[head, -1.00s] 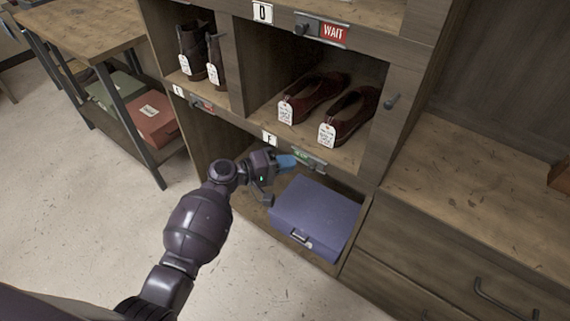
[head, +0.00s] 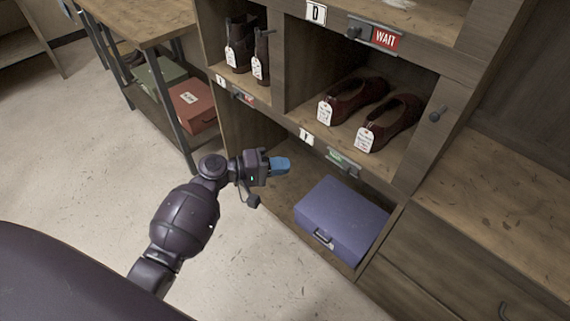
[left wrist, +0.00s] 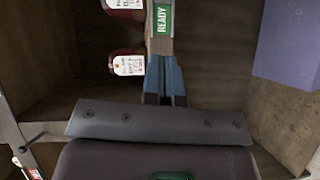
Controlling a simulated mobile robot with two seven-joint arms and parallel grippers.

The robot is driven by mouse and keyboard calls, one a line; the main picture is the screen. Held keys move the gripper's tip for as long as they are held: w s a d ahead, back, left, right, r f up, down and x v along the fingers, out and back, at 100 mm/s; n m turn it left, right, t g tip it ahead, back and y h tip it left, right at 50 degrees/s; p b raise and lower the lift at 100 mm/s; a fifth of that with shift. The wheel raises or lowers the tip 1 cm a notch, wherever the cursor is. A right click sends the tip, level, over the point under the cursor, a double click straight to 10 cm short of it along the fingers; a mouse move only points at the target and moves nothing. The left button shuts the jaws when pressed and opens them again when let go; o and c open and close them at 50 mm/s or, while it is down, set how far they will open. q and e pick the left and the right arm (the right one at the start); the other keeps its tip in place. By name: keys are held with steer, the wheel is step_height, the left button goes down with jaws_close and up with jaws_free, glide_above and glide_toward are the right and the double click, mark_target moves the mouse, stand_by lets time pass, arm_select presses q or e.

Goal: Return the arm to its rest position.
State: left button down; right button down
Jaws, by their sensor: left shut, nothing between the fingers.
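My left gripper (head: 280,164) is shut and empty, its blue fingertips together, in front of the shelf unit's lower opening. It stands left of the small sign slider (head: 343,161), which shows green, and apart from it. In the left wrist view the blue fingers (left wrist: 165,82) are closed, with the green READY sign (left wrist: 163,19) beyond them. My left arm (head: 185,218) reaches in from the lower left of the head view. My right gripper is not in view.
A purple case (head: 340,218) lies in the bottom compartment, close to the gripper's right. Dark red shoes (head: 356,97) and brown boots (head: 240,45) with tags stand above. A red WAIT sign (head: 385,39) is higher up. A wooden table (head: 135,18) stands left; floor (head: 80,140) there is clear.

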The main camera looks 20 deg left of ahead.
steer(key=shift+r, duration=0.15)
